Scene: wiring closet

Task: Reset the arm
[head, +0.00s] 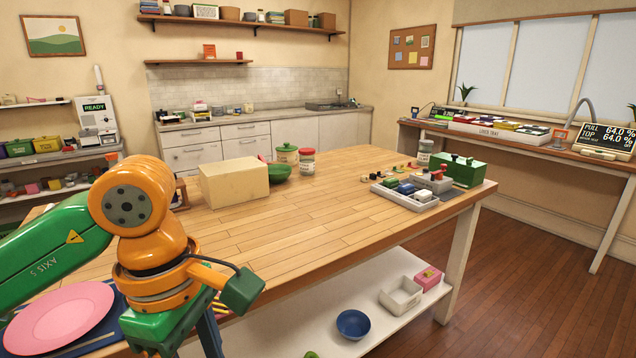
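My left arm, green and orange with "AXIS 5" on its side, comes in from the left in the head view and bends down over the near left of the wooden table (330,212). My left gripper (207,336) is at the bottom edge, beside a pink plate (60,318). Only a dark finger-like part shows below the green wrist housing, and the rest is hidden or cut off. I cannot tell whether it is open or shut, and I see nothing held in it. My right gripper is not in view.
A cardboard-coloured box (233,183), green bowl (279,172) and jars stand at the table's back. A grey tray (404,196) of coloured blocks and a green box (458,170) stand right. The table's middle is clear. A blue bowl (353,324) sits on the lower shelf.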

